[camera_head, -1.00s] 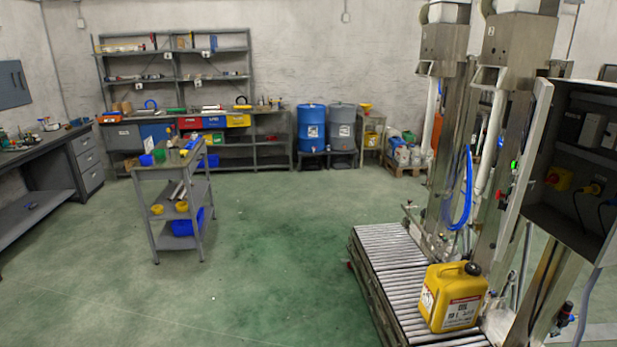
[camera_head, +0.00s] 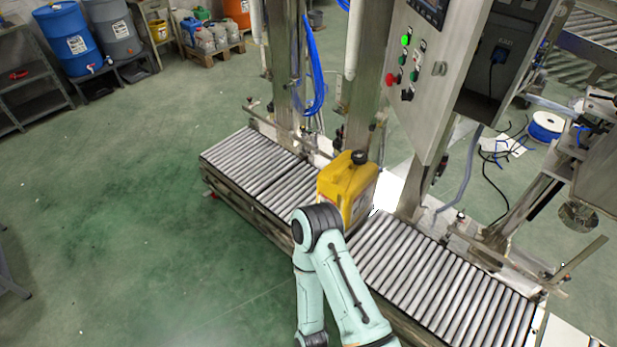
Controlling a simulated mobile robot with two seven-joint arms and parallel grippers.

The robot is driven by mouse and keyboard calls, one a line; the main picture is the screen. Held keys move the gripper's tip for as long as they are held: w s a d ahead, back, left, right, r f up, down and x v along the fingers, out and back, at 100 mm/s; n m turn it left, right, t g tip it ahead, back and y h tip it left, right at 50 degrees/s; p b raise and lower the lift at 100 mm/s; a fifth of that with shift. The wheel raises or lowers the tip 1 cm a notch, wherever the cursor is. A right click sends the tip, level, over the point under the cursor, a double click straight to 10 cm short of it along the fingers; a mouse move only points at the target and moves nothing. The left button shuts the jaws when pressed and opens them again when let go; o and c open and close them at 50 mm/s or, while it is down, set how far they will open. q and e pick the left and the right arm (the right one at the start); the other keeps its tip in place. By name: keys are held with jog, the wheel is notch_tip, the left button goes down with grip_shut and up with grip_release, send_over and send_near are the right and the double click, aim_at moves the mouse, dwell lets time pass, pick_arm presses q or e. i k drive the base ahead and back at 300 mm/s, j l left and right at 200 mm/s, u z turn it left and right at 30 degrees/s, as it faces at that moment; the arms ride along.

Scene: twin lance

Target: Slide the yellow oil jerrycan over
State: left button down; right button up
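The yellow jerrycan (camera_head: 350,180) with a black cap stands upright on the roller conveyor (camera_head: 440,280), near the middle of its length. One of my arms, pale green with a dark joint, comes up from the bottom of the view and covers the lower left part of the jerrycan. I cannot tell whether this arm touches it. No gripper fingers show in the view.
The rollers are bare on both sides of the jerrycan. Steel filling columns and a control cabinet (camera_head: 430,70) with a lit green button stand behind the conveyor. A blue barrel (camera_head: 70,38) stands far left. The green floor at left is clear.

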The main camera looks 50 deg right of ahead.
aim_at(348, 183)
jog(key=i+z, duration=0.35)
jog(key=i+j+z, duration=0.55)
jog(key=i+z, duration=0.15)
jog(key=i+j+z, duration=0.2)
jog(key=z, duration=0.2)
jog(key=i+j+z, duration=0.25)
jog(key=z, duration=0.15)
jog(key=i+j+z, duration=0.15)
jog(key=j+z, duration=0.25)
jog(key=i+j+z, duration=0.1)
jog(key=j+z, duration=0.15)
jog(key=z, duration=0.15)
jog(key=j+z, duration=0.2)
jog(key=z, duration=0.2)
jog(key=j+z, duration=0.4)
jog(key=i+j+z, duration=0.1)
jog(key=z, duration=0.3)
jog(key=j+z, duration=0.55)
jog(key=z, duration=0.25)
jog(key=i+j+z, duration=0.35)
